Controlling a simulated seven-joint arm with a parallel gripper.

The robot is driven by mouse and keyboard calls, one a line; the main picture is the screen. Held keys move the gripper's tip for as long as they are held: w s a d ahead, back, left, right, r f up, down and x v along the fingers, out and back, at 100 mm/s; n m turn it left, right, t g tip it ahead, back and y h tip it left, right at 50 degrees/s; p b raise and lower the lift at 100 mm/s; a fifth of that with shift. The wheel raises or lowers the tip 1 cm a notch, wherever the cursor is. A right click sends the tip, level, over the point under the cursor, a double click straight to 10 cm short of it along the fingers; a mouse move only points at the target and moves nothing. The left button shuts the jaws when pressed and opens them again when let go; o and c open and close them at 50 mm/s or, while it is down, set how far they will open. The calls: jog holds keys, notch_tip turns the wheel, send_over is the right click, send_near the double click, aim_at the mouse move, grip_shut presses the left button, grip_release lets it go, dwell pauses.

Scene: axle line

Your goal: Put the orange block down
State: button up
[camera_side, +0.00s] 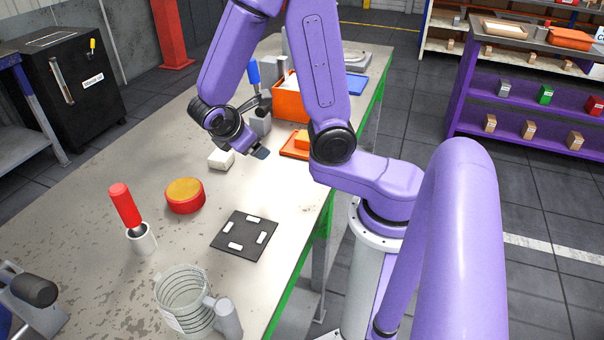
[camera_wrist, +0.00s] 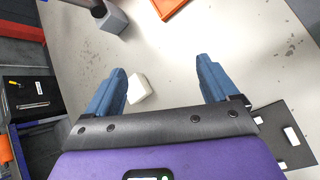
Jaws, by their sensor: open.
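My gripper (camera_side: 258,150) is over the bench; in the wrist view (camera_wrist: 162,72) its blue fingers are wide apart with nothing held between them. An orange block (camera_side: 303,139) appears to rest on a flat orange tray (camera_side: 290,153), to the right of my gripper in the side view, partly behind my arm. In the wrist view only an orange corner (camera_wrist: 168,8) shows at the top edge, apart from the fingers. I cannot tell there whether it is the tray or the block.
A white block (camera_side: 221,158) lies on the bench close to my gripper and shows beside the left finger (camera_wrist: 139,89). A grey block (camera_side: 260,122), an orange bin (camera_side: 290,104), a red round tin (camera_side: 185,196) and a black plate with white pieces (camera_side: 244,236) stand around.

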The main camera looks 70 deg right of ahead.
jog(key=s+a+r+y, duration=0.1)
jog(key=s+a+y, duration=0.3)
jog(key=s, duration=0.4)
jog(key=s+a+r+y, duration=0.2)
jog(key=s+a+y, duration=0.3)
jog(key=s+a, duration=0.2)
jog(key=shift+s+g, duration=0.3)
jog(key=shift+s, duration=0.75)
